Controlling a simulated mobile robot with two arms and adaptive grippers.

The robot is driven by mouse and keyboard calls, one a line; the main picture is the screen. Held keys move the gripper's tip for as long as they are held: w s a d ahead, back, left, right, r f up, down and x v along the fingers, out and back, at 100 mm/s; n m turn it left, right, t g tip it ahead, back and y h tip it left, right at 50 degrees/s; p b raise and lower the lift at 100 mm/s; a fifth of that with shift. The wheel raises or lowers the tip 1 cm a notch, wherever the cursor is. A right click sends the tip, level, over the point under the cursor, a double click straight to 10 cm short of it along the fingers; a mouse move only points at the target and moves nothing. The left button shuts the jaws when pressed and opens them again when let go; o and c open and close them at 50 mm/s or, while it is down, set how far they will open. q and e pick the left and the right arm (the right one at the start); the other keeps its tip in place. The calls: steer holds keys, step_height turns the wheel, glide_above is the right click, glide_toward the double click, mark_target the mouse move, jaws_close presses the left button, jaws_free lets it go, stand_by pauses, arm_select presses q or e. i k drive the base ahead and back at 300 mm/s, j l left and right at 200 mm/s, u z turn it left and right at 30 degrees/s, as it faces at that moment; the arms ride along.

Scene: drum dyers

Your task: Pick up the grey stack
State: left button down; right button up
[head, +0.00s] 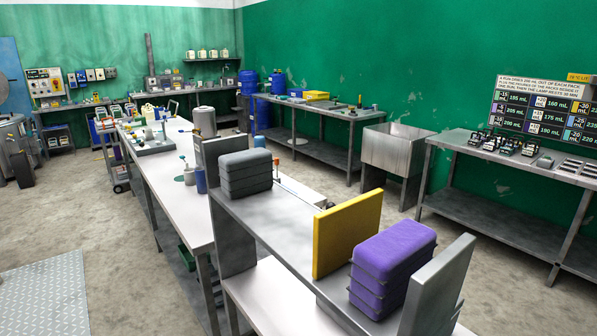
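A grey stack (246,173) of several flat, rounded packs stands upright on the raised metal shelf (263,213) near the middle of the head view. A grey metal end plate (226,160) stands close behind and to the left of it. A yellow upright divider (346,233) stands to its right, with bare shelf between them. Neither of my grippers shows in this view, and nothing is seen holding the stack.
A purple stack (391,262) sits right of the yellow divider, before another metal end plate (438,287). A long bench (165,185) with jars runs behind left. A metal sink (394,150) and a side table (510,205) line the green wall. Concrete floor at left is open.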

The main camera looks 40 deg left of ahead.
mark_target(244, 173)
steer(key=u, duration=1.55)
steer(key=i+j, duration=0.15)
steer(key=j, duration=0.2)
steer(key=z, duration=0.05)
